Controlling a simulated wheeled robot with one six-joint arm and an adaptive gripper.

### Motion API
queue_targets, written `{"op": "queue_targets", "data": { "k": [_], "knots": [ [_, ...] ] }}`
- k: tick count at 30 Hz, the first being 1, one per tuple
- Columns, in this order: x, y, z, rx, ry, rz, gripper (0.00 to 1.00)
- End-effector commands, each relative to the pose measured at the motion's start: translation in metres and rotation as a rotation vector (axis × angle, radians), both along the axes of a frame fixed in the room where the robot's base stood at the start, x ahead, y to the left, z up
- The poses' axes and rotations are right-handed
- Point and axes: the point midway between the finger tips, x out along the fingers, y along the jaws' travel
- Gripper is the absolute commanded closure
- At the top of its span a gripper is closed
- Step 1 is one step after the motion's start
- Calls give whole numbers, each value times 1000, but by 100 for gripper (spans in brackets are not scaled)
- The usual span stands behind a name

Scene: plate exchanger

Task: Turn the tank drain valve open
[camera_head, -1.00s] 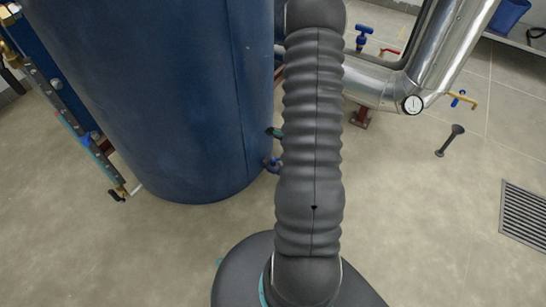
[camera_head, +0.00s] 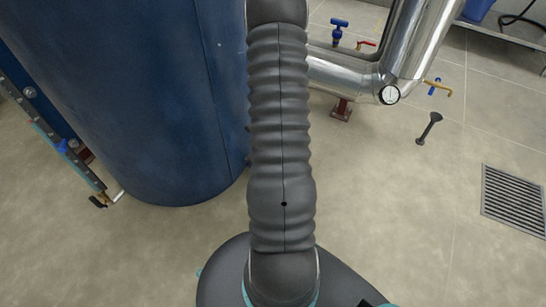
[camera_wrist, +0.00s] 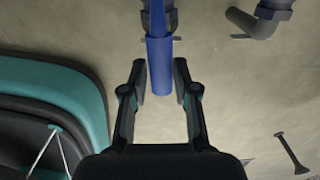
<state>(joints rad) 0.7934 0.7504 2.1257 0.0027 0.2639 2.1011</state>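The blue tank (camera_head: 130,100) stands on the floor at the left in the head view; my arm crosses its right edge and hides the fittings near its foot. In the wrist view, a valve with a blue lever handle (camera_wrist: 160,65) hangs in from the top centre, below a dark fitting (camera_wrist: 171,18). I take it for the tank drain valve. My gripper (camera_wrist: 160,78) is open, with one finger on each side of the handle's end in the picture. A gap shows on both sides. I cannot tell how deep the handle sits between the fingers.
A dark elbow pipe (camera_wrist: 258,22) is right of the handle. In the head view, silver pipes with a gauge (camera_head: 389,95), another blue-handled valve (camera_head: 339,28) and a yellow tap (camera_head: 440,88) are at the upper right. A floor grate (camera_head: 514,194) lies right. The floor between is mostly clear.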

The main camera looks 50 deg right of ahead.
Motion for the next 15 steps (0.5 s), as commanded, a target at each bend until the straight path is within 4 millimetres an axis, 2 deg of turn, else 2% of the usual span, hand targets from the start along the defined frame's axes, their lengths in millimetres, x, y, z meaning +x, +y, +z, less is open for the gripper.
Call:
{"op": "queue_targets", "data": {
  "k": [1, 2, 11, 15],
  "knots": [
    [0, 1, 0, 1, 1, 1, 54],
    [0, 0, 0, 1, 1, 1, 49],
    [-2, -1, 0, 1, 1, 0, 49],
    [-1, -2, 9, -2, 0, 0, 49]
  ]
}}
